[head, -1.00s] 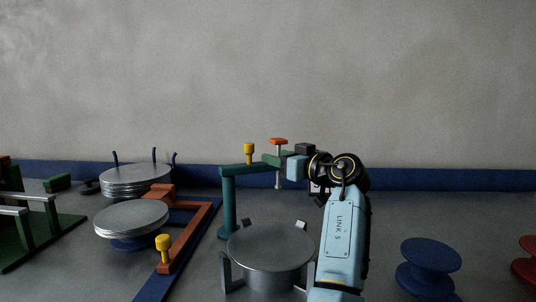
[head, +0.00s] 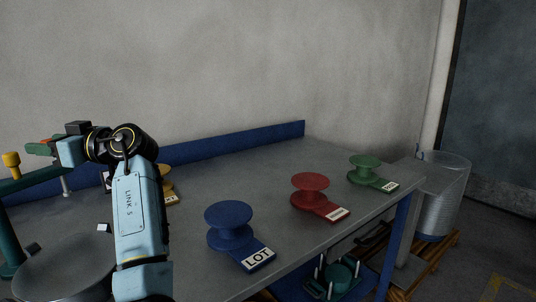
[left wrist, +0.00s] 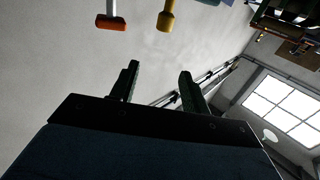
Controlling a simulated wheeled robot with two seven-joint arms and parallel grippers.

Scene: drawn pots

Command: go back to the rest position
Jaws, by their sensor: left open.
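My left gripper (head: 42,148) is in the head view at the left, at the end of my pale blue arm. Its green fingers point left, beside the dark green stand (head: 10,215) with a yellow knob (head: 11,160). In the left wrist view the two fingers (left wrist: 157,75) are apart with nothing between them. An orange-ended pin (left wrist: 111,24) and the yellow knob (left wrist: 166,18) show beyond the fingers. My right gripper is not in view.
A round grey plate (head: 60,268) lies below my left arm. Blue (head: 229,220), red (head: 310,184) and green (head: 365,163) spool-shaped stands with labels stand along the grey bench (head: 275,190). A clear drum (head: 443,195) stands beyond the bench's right end.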

